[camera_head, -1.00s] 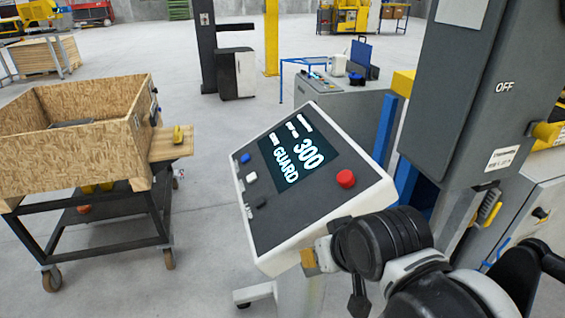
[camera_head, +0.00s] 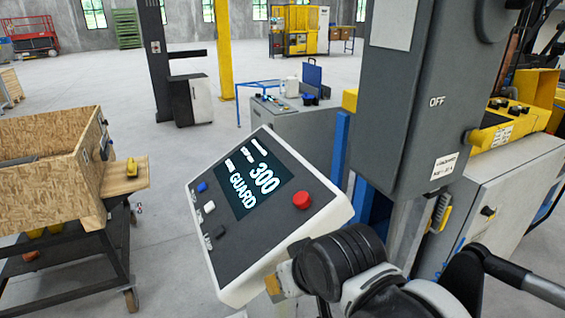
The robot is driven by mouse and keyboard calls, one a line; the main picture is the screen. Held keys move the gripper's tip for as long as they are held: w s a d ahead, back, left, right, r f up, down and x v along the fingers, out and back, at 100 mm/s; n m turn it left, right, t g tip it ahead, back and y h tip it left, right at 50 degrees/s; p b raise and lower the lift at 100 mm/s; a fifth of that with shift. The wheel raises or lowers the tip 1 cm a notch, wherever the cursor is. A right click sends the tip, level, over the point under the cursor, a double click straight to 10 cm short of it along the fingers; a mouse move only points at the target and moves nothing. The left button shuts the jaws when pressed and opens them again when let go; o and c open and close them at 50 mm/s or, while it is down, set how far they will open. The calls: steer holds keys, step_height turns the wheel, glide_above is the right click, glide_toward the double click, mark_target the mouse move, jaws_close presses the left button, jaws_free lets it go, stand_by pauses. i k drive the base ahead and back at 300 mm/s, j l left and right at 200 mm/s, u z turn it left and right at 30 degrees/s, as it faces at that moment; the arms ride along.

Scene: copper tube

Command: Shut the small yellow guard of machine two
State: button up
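A tilted control console (camera_head: 280,215) stands at the lower middle, its screen (camera_head: 250,188) reading "GUARD" and "300". I cannot tell which thing is the small yellow guard of machine two. A small yellow block (camera_head: 272,285) shows at the console's lower edge, beside my arm. A yellow and grey piece (camera_head: 440,213) is on the grey machine's post at right. My arm's dark joint crosses the bottom, in front of the console's lower right corner. My gripper's fingers do not show.
The console has a red button (camera_head: 301,200). A wooden crate (camera_head: 45,180) on a dark wheeled cart is at left. A yellow unit with black knobs (camera_head: 505,125) is at right. A grey bench (camera_head: 300,135) and yellow pillar (camera_head: 224,50) stand behind. Floor between cart and console is clear.

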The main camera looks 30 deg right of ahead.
mark_target(535, 88)
steer(key=l+z, duration=0.35)
steer(key=l, duration=0.3)
steer(key=l+z, duration=0.35)
steer(key=l, duration=0.35)
